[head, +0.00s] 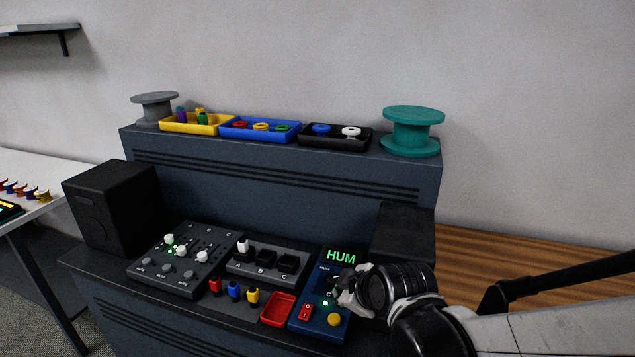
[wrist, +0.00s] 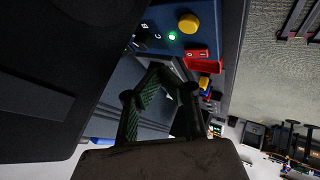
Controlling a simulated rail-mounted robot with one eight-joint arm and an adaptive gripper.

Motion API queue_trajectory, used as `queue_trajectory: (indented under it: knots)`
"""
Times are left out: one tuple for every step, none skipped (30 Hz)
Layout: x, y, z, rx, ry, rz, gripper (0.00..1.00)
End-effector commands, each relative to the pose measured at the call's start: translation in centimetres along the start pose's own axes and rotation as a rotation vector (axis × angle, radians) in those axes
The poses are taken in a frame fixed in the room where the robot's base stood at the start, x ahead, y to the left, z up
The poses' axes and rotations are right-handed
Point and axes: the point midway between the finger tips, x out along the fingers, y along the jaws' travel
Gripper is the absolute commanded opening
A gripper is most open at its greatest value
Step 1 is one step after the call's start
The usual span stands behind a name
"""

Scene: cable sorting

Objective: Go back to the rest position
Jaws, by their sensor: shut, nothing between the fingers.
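My gripper (head: 347,292) is at the right end of the lower console, over the right part of the blue control panel (head: 312,311). It hides part of that panel. In the wrist view the fingers of my gripper (wrist: 160,72) come together at the tips, with nothing between them. The panel's display (head: 340,257) reads HUM in green. A green light, a red switch (head: 305,311) and a yellow knob (head: 334,320) show on the panel. The yellow knob also shows in the wrist view (wrist: 189,23).
A black box (head: 402,228) stands close behind my gripper. A slider mixer (head: 181,257), a socket block (head: 268,259), red, blue and yellow plugs and a red tray (head: 278,309) lie left. Coloured trays and a teal spool (head: 411,131) stand on the upper shelf.

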Motion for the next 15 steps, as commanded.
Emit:
queue_trajectory:
  knots:
    - [-0.9,0.3,0.4,0.037,-0.012,0.004,0.0]
    - [-1.4,0.5,0.7,0.062,-0.019,0.006,0.0]
    - [-2.1,0.8,1.0,0.097,-0.029,0.009,0.0]
    - [-2.6,0.9,1.3,0.124,-0.036,0.012,0.0]
    - [-3.2,1.1,1.5,0.151,-0.044,0.014,0.0]
    - [-3.9,1.3,1.8,0.188,-0.054,0.017,0.0]
    - [-4.4,1.4,2.1,0.216,-0.062,0.02,0.0]
    - [-5.0,1.6,2.4,0.244,-0.069,0.023,0.0]
    - [-5.7,1.7,2.8,0.281,-0.079,0.028,0.0]
    - [-6.3,1.9,3.1,0.311,-0.087,0.032,0.0]
    - [-6.9,2.0,3.4,0.341,-0.095,0.036,0.0]
    - [-7.7,2.0,3.8,0.383,-0.106,0.042,0.0]
    - [-8.3,2.1,4.1,0.415,-0.114,0.046,0.0]
    - [-9.0,2.1,4.5,0.447,-0.122,0.051,0.0]
    - [-9.8,2.2,5.0,0.491,-0.133,0.059,0.0]
